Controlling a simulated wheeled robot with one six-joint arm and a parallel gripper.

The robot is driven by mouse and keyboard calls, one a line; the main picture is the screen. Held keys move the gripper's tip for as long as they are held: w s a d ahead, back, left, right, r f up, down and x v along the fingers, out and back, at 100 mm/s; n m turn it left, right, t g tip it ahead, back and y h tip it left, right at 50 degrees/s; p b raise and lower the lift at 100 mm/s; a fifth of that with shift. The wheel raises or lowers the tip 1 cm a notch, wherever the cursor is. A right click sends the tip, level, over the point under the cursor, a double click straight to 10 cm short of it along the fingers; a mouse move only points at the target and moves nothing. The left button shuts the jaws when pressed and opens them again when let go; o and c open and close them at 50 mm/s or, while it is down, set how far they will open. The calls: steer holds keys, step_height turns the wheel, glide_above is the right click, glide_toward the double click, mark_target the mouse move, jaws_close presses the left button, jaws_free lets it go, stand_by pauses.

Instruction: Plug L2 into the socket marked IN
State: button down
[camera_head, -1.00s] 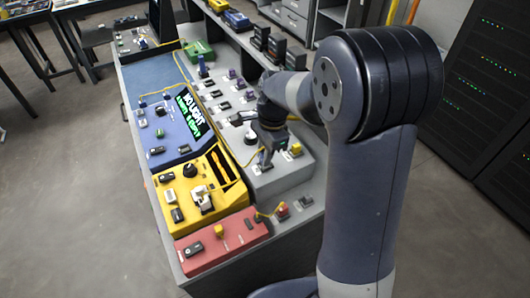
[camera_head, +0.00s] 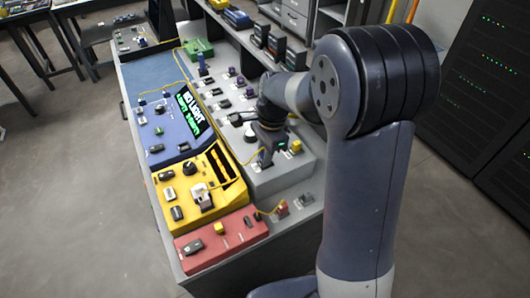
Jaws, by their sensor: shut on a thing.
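My gripper (camera_head: 266,160) is low over the front of the grey stepped panel (camera_head: 290,177), right of the yellow box. Its jaws are shut on a small plug, mostly hidden by the fingers. I take this to be L2, but no label is readable. A thin yellow cable (camera_head: 240,165) runs left from the jaws toward the yellow box. The marking IN is too small to read anywhere, so I cannot tell which socket bears it. I cannot tell whether the held plug touches the panel.
A yellow box (camera_head: 182,186) with a knob and a white clamp-like part stands left. A red box (camera_head: 222,247) is in front, a blue console (camera_head: 160,126) behind, its screen reading NO LIGHT. A yellow block (camera_head: 296,146) is close right of my gripper. Several dark modules line the back shelf.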

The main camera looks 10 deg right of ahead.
steer(key=c, duration=1.3)
jaws_free()
steer(key=shift+o, duration=0.2)
steer(key=shift+r, duration=0.15)
step_height(320, 180, up, 10)
steer(key=d, duration=0.1)
steer(key=shift+w+d+r, duration=0.2)
steer(key=shift+w+d, duration=0.05)
steer(key=shift+w, duration=0.05)
steer(key=f, duration=0.3)
steer(key=a+f, duration=0.1)
steer(key=f, duration=0.6)
steer(key=shift+s+a, duration=0.25)
steer(key=shift+a, duration=0.05)
steer(key=shift+r, duration=0.15)
